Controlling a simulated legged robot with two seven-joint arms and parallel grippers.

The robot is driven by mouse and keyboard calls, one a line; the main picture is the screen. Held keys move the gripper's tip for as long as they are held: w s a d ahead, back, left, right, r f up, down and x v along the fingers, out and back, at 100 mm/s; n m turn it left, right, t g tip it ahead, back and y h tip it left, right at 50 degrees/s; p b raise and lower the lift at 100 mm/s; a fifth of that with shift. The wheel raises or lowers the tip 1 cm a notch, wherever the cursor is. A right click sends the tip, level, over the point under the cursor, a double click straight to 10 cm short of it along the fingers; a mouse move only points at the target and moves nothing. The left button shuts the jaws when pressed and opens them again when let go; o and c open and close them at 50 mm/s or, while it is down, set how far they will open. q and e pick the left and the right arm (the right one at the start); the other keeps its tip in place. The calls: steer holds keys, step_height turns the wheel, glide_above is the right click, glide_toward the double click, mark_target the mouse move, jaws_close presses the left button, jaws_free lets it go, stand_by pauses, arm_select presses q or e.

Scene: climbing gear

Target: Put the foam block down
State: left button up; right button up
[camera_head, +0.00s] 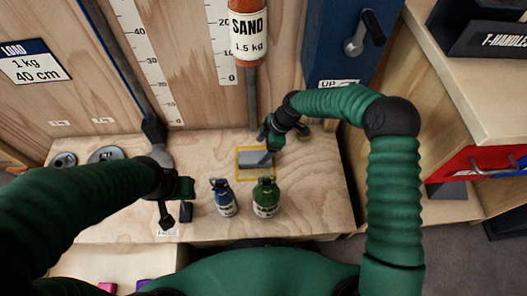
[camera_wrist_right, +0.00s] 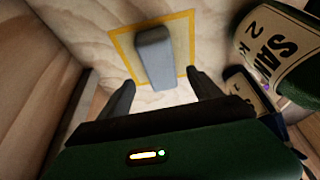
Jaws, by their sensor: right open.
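The grey foam block (camera_head: 254,158) lies on the wooden bench inside a yellow square outline (camera_head: 240,176). In the right wrist view the block (camera_wrist_right: 155,58) lies within the yellow outline (camera_wrist_right: 122,42), just beyond my fingertips. My right gripper (camera_head: 268,146) is at the block's upper right in the head view; the arm partly hides its fingers. In the right wrist view my right gripper (camera_wrist_right: 162,92) is open, with its two fingers apart and nothing between them. My left gripper (camera_head: 175,214) is over the left front of the bench, its fingers apart and empty.
A blue bottle (camera_head: 224,198) and a green bottle (camera_head: 265,198) stand in front of the block. A sand tube (camera_head: 248,35) hangs behind it. Grey discs (camera_head: 104,155) lie at the bench's left. A blue panel with a handle (camera_head: 338,42) stands at the back right.

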steer(key=s+d+r+m+t+h, duration=0.1)
steer(key=s+d+r+m+h, duration=0.1)
steer(key=s+d+r+m, duration=0.4)
steer(key=s+d+r+m+t+h, duration=0.1)
steer(key=s+d+r+m+h, duration=0.1)
steer(key=s+d+r+m, duration=0.5)
steer(key=s+d+m, duration=0.4)
steer(key=s+m, duration=0.1)
steer(key=s, duration=0.3)
steer(key=shift+t, duration=0.3)
